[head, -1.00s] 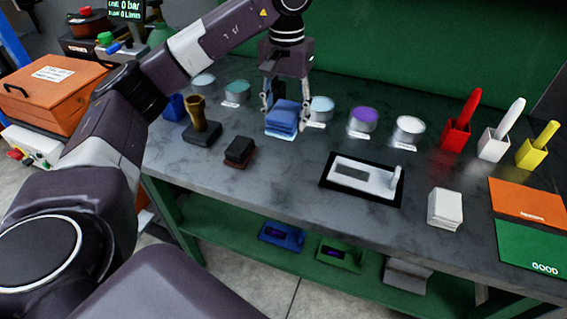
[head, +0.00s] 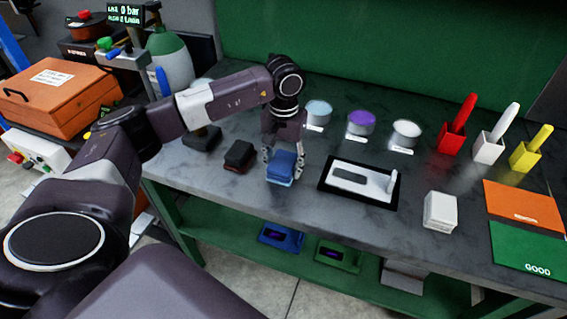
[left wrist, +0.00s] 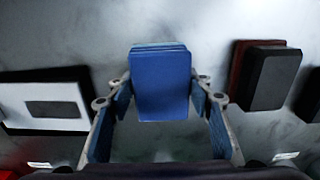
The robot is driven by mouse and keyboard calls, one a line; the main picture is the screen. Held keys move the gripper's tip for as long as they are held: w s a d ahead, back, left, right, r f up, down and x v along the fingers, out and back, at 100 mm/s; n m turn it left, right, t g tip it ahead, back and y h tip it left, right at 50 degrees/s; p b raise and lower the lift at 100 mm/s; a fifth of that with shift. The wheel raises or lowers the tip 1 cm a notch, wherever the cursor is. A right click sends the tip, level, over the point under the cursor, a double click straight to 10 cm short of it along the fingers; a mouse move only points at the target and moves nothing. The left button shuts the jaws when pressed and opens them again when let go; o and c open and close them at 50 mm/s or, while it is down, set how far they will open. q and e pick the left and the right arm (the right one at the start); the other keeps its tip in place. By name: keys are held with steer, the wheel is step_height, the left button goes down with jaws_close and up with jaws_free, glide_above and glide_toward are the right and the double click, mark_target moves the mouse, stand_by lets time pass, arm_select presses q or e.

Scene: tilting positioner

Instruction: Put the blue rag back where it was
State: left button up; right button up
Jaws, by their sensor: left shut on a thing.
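The blue rag (head: 282,167) is a folded, layered pad near the front of the grey table, between the dark block and the white plate on a black mat. My left gripper (head: 283,158) points down over it, with one finger on each side, and is shut on it. In the left wrist view the rag (left wrist: 160,88) sits between the two fingers (left wrist: 160,100). I cannot tell whether its underside touches the table. My right gripper is not in view.
A dark block with a reddish base (head: 239,155) lies left of the rag. The white plate (head: 362,180) lies right. Round tins (head: 361,122) stand behind. A white stack (head: 440,210) and orange and green mats (head: 525,203) are farther right. Bare table surrounds the rag.

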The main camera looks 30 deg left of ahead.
mark_target(284, 162)
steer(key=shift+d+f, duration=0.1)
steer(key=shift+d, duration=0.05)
arm_select(q)
steer(key=o, duration=0.7)
steer(key=shift+f, duration=0.15)
steer(key=shift+c, duration=0.2)
steer(key=o, duration=0.5)
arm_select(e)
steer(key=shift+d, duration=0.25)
arm_select(q)
steer(key=shift+r, duration=0.55)
step_height(284, 162, up, 11)
steer(key=shift+d+r+b, duration=0.1)
steer(key=shift+r+b, duration=0.1)
steer(key=shift+b, duration=1)
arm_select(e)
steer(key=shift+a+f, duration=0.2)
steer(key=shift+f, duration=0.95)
